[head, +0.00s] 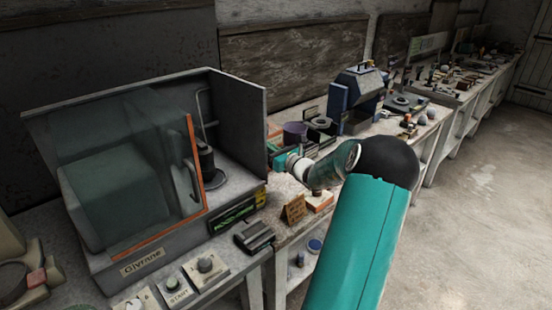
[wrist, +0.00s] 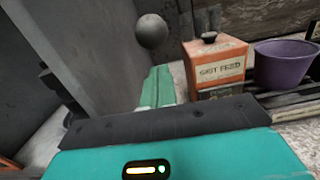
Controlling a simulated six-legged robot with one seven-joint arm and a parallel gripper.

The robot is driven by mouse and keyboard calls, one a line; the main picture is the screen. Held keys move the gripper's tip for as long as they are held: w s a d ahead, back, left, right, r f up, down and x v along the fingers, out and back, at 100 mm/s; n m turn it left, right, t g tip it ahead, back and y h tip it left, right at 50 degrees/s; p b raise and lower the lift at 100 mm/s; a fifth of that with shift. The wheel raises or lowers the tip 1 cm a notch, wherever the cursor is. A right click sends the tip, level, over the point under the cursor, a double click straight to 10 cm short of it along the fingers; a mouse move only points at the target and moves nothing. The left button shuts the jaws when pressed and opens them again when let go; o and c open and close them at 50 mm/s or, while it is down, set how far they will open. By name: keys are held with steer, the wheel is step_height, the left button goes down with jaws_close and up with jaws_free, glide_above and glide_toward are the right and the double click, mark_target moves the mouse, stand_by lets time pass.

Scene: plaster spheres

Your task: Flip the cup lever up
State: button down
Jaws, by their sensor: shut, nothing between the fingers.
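My gripper (wrist: 160,72) shows in the wrist view as two green fingers pressed together, with nothing between them. In the head view my gripper (head: 284,160) is at the right side of the grey machine, partly hidden by my wrist. A dark grey ball (wrist: 152,31) shows just beyond the fingertips, apart from them in the picture. It may be the lever's knob; no lever arm is clear, and I cannot tell its position. A purple cup (wrist: 284,66) stands to the right; it also shows in the head view (head: 295,132).
An orange box (wrist: 216,62) with a dark knob stands right of my fingers. The grey machine's side panel (wrist: 85,50) rises close on the left. The machine (head: 150,170) has a clear shield. A blue device (head: 358,95) stands farther along the bench. The floor at right is clear.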

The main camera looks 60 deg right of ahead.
steer(key=shift+w+d+r, duration=0.1)
steer(key=shift+w+r, duration=0.2)
steer(key=shift+r, duration=0.3)
step_height(320, 180, up, 6)
steer(key=shift+w+f, duration=0.1)
steer(key=shift+f, duration=0.1)
stand_by(0.3)
